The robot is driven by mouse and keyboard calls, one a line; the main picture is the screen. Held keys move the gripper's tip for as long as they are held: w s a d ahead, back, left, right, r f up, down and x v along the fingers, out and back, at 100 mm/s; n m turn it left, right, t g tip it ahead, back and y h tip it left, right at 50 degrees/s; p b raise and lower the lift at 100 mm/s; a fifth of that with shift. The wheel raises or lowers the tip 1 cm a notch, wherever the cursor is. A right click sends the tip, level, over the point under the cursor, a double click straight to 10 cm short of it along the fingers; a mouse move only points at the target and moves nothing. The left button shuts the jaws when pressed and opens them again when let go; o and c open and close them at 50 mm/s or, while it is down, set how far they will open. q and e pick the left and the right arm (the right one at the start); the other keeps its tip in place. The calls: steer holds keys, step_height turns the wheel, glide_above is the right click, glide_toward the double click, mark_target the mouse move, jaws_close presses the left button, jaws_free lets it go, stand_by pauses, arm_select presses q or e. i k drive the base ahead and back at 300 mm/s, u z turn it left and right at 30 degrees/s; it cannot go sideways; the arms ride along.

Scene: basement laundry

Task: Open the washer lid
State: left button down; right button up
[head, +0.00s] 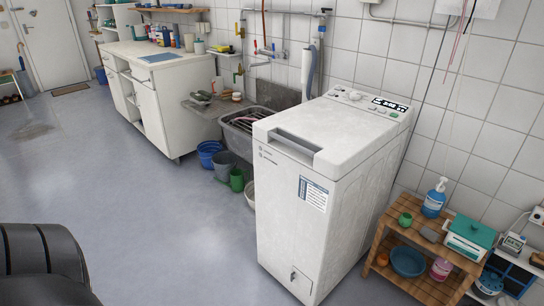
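The white top-loading washer (315,190) stands against the tiled wall, right of the middle in the head view. Its lid (325,123) lies flat and shut on top. A grey recessed handle (296,141) runs along the lid's front edge. The control panel with a knob and buttons (368,101) is at the back of the top. A label is on the washer's front. Neither of my grippers shows in the head view.
A wooden shelf (424,255) with bottles and bowls stands close to the washer's right. A sink (245,127) and several buckets, one blue (209,154), are to its left. A white cabinet (165,103) is farther back. The floor before the washer is clear.

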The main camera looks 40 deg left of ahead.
mark_target(331, 138)
steer(key=u, duration=0.35)
steer(key=i, duration=0.45)
steer(key=u, duration=0.95)
steer(key=k, duration=0.65)
steer(key=u, duration=0.75)
steer(key=i, duration=0.65)
steer(key=u, duration=0.55)
steer(key=i, duration=0.85)
steer(key=z, duration=0.5)
